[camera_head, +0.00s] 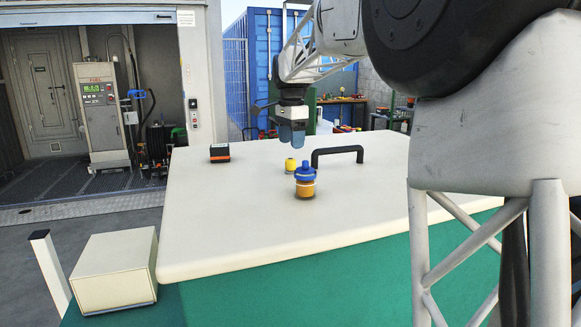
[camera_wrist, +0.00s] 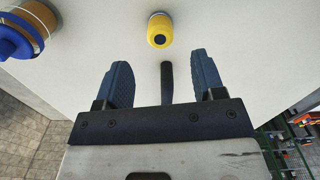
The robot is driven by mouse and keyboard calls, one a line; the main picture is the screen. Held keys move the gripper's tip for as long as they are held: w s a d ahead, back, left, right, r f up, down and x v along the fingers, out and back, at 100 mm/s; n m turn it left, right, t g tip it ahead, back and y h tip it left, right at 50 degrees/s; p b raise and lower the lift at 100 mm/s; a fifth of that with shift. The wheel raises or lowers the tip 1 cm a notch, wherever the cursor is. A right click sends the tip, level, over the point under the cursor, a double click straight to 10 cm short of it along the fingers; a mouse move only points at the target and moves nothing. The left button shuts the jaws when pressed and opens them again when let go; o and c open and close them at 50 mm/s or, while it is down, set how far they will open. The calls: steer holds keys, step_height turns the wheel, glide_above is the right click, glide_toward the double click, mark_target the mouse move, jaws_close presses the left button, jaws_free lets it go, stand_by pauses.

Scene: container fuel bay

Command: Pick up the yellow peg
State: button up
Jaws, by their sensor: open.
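The yellow peg (camera_head: 290,165) is a small rounded yellow piece standing on the white tabletop (camera_head: 220,210), just behind the blue-capped jar. In the wrist view the yellow peg (camera_wrist: 160,31) shows from above with a dark hole in its top, beyond the fingertips and roughly midway between them. My gripper (camera_head: 292,135) hangs above the table over the peg area, pointing down. The peg and the fingers are not touching.
A jar with a blue cap and amber body (camera_head: 305,181) stands close in front of the peg; it also shows in the wrist view (camera_wrist: 22,38). A black handle (camera_head: 337,152) rises to the right. A dark box with an orange stripe (camera_head: 220,153) sits left. The front tabletop is clear.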

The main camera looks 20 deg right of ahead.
mark_target(290, 159)
steer(key=shift+f, duration=1)
steer(key=shift+f, duration=0.1)
steer(key=shift+a+f, duration=0.1)
steer(key=shift+f, duration=2.4)
steer(key=c, duration=1)
steer(key=shift+r, duration=0.1)
steer(key=shift+r, duration=4.95)
